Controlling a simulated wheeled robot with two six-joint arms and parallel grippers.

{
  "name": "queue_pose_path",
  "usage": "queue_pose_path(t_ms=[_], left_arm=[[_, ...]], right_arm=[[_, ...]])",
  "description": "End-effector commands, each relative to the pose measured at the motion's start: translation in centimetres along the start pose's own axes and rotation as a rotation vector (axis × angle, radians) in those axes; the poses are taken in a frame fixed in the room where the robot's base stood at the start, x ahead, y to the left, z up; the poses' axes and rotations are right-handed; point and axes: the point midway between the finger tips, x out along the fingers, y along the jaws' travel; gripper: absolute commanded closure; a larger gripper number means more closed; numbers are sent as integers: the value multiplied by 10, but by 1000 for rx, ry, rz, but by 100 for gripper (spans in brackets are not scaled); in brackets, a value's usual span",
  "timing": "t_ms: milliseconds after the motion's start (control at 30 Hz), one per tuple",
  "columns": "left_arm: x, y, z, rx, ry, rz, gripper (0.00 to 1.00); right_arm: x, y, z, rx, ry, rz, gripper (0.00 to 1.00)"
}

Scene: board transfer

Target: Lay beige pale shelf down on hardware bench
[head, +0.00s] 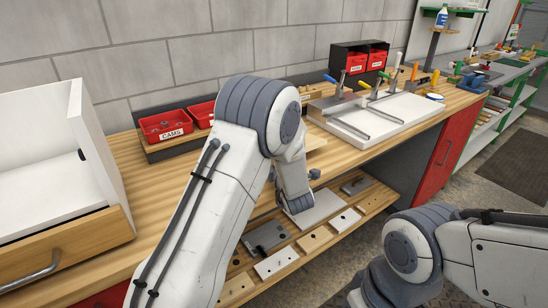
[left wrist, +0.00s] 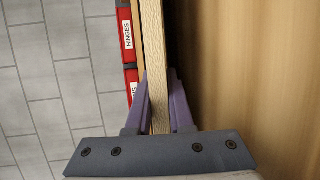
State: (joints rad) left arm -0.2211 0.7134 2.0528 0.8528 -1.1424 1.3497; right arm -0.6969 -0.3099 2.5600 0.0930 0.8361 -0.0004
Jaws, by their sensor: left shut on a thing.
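The beige pale shelf (left wrist: 152,50) shows in the left wrist view as a long, narrow wood-grained edge running up from my left gripper (left wrist: 159,85). The gripper's purple fingers are shut on it, one on each side. In the head view my left arm hides the gripper and most of the board; a pale tan corner just right of the arm may be part of it. The hardware bench (head: 165,195) has a striped wooden top and runs along the wall. I cannot tell whether the board touches it. My right arm is at the lower right, its gripper out of frame.
Red bins, one labelled CAMS (head: 165,125), stand at the bench's back. A white panel (head: 385,118) with several clamps lies to the right. A white drawer unit (head: 85,150) is at the left. Boards and metal parts lie on a lower shelf.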

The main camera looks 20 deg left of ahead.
Motion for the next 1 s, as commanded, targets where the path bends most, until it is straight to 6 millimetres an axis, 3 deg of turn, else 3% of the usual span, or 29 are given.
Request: queue_pose_path(t_ms=[767,800,867,1000], left_arm=[[1,-3,0,-2,0,7,100],[1,-3,0,-2,0,7,69],[1,-3,0,-2,0,6,46],[1,-4,0,-1,0,4,45]], right_arm=[[10,1,0,0,0,0,45],[9,1,0,0,0,0,45],[9,1,0,0,0,0,45],[9,1,0,0,0,0,45]])
